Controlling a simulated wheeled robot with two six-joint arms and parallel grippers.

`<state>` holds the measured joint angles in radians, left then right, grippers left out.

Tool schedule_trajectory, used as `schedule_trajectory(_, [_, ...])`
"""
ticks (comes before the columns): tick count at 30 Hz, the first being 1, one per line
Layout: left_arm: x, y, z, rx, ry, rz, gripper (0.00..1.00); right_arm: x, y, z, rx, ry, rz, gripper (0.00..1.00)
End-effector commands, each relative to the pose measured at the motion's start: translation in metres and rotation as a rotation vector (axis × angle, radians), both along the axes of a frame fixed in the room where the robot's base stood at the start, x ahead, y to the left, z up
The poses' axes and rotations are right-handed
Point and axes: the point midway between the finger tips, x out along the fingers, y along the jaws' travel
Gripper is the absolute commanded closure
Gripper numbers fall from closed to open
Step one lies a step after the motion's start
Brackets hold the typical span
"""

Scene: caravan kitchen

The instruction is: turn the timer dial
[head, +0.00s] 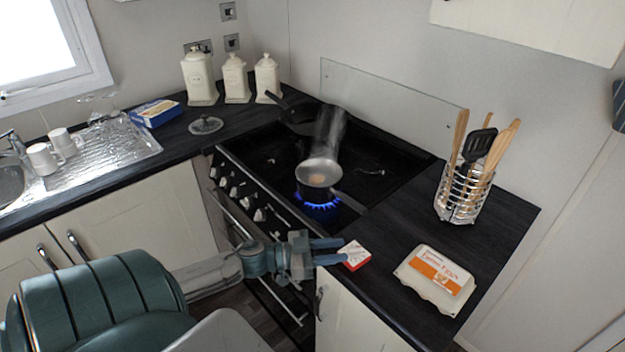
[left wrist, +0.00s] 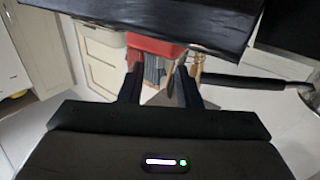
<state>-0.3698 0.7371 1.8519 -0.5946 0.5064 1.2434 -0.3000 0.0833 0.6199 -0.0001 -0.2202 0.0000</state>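A small red and white square object (head: 355,254) lies on the dark worktop at its front edge, right of the cooker. It may be the timer, but its dial is too small to make out. My left gripper (head: 328,251) is just left of it in the head view, fingers pointing at it, with a gap between them. In the left wrist view the two fingers (left wrist: 158,88) stand apart, with a red surface (left wrist: 152,47) beyond them. I cannot tell whether a finger touches the object. My right gripper is not in view.
A small pan (head: 318,173) stands over a lit blue flame (head: 318,206), with a grey haze above. Cooker knobs (head: 235,190) line the front. An egg carton (head: 436,279) and a utensil holder (head: 462,196) stand right.

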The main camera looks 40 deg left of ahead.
Motion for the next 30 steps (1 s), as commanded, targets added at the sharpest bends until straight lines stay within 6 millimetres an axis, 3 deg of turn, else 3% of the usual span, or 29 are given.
schedule_trajectory(13, [-0.039, 0.03, 0.0, 0.002, 0.005, -0.002, 0.69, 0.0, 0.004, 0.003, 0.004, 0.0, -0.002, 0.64])
schedule_trajectory(30, [-0.044, 0.035, 0.0, 0.0, 0.0, 0.001, 0.69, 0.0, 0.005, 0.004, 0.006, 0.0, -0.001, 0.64])
